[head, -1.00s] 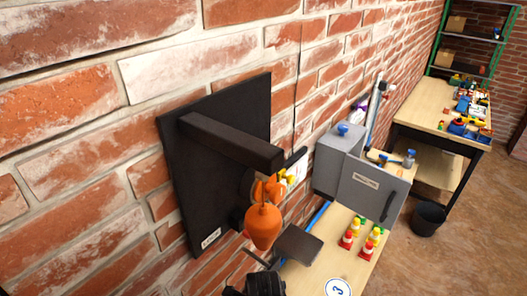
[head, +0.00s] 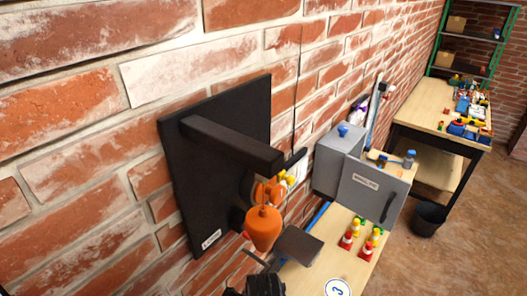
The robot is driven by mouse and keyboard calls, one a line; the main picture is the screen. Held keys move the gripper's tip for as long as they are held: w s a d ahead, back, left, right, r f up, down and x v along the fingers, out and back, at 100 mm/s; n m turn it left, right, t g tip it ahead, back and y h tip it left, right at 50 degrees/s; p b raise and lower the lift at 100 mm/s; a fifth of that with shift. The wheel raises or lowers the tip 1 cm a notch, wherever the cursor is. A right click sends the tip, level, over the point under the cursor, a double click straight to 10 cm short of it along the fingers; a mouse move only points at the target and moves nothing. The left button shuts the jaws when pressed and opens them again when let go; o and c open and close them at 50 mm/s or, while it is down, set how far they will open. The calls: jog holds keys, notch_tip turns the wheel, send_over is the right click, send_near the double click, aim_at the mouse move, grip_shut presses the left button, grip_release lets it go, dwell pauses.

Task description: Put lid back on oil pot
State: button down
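I cannot make out with certainty which thing is the oil pot or its lid. A small grey container with a blue top (head: 409,159) stands by the grey cabinet on the right, and a blue knob-like piece (head: 343,131) sits on top of that cabinet; both are too small to identify. My gripper (head: 262,286) shows only as a dark shape at the bottom edge, below the hanging orange weight. Its fingers are not clear, nor whether anything is held.
A black wall panel (head: 222,122) carries a dark beam (head: 230,143) jutting out above the orange weight (head: 264,229). A grey cabinet (head: 370,190) stands above a wooden table (head: 312,277) with several small cones (head: 360,237). A farther workbench (head: 425,105) holds clutter. A black bin (head: 429,219) is on the floor.

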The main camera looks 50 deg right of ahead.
dwell(0.9)
jog(key=shift+c, duration=2.3)
grip_release()
jog(key=o, duration=0.5)
jog(key=shift+c, duration=0.2)
jog(key=shift+r+p, duration=3.55)
jog(key=shift+p, duration=0.15)
jog(key=shift+c, duration=0.2)
